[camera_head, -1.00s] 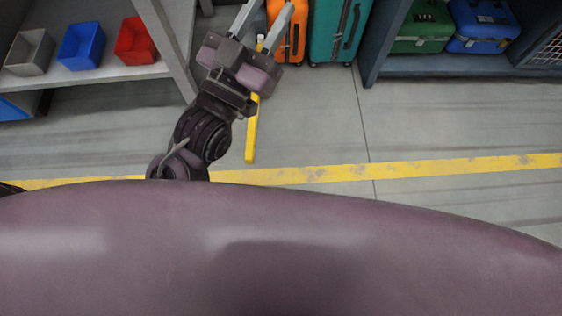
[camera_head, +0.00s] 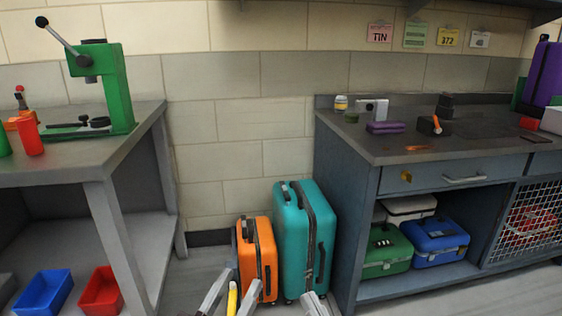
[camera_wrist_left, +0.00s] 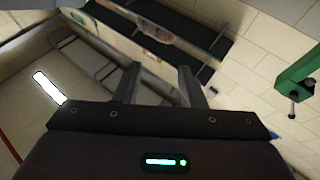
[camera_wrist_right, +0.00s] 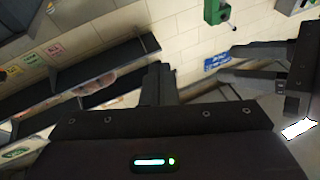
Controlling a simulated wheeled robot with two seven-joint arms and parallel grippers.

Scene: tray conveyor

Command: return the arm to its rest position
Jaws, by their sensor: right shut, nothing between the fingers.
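My left gripper (camera_head: 233,292) shows at the bottom of the head view, its two pale fingers spread apart. In the left wrist view its fingers (camera_wrist_left: 159,82) stand apart with nothing between them. My right gripper (camera_head: 313,303) shows at the bottom edge of the head view, to the right of the left one. In the right wrist view its fingers (camera_wrist_right: 158,85) are together and empty. Part of my left gripper also shows at the right of that view (camera_wrist_right: 265,65). Most of both arms is out of the head view.
An orange suitcase (camera_head: 256,250) and a teal suitcase (camera_head: 298,235) stand between the left bench (camera_head: 75,158) and the blue-grey workbench (camera_head: 350,200). A green press (camera_head: 112,85) stands on the left bench. Open floor (camera_head: 500,295) lies before the workbench.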

